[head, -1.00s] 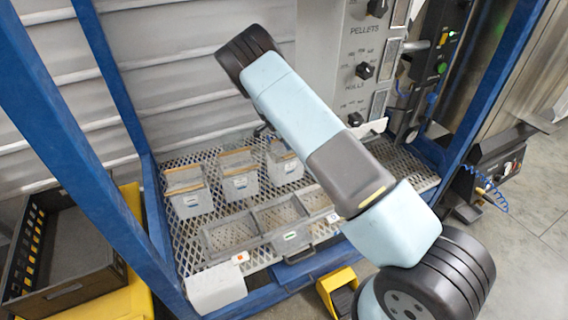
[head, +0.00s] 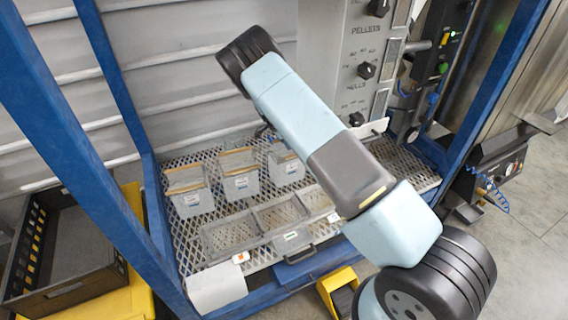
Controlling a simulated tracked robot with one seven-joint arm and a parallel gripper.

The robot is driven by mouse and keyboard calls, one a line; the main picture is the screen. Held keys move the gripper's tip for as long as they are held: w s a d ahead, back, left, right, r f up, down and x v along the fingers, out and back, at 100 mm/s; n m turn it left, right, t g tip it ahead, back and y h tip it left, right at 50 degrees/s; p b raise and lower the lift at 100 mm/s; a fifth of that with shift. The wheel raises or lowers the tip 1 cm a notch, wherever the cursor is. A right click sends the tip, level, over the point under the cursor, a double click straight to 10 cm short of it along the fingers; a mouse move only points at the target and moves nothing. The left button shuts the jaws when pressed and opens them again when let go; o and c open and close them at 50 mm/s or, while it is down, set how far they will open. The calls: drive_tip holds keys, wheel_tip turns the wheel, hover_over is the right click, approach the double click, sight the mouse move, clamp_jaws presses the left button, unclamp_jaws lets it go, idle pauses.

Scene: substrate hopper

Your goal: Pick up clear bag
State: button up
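Several clear bags with labels stand upright in a row on the metal grate. One clear bag (head: 189,192) is at the left, another clear bag (head: 239,176) is in the middle, and a third clear bag (head: 285,167) is at the right, partly beside my arm. The left and middle bags have orange-tan strips along their tops. My arm reaches up across the view from the lower right. My gripper is not visible; only arm links show, so I cannot see whether it holds anything.
Grey open bins (head: 283,226) sit in front of the bags on the mesh grate (head: 190,240). A black crate (head: 62,262) stands at the left. Blue frame posts (head: 75,140) flank the grate. A control panel with knobs (head: 365,70) is behind my arm. A white sheet (head: 216,288) hangs at the front.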

clamp_jaws()
drive_tip(key=shift+s, duration=0.1)
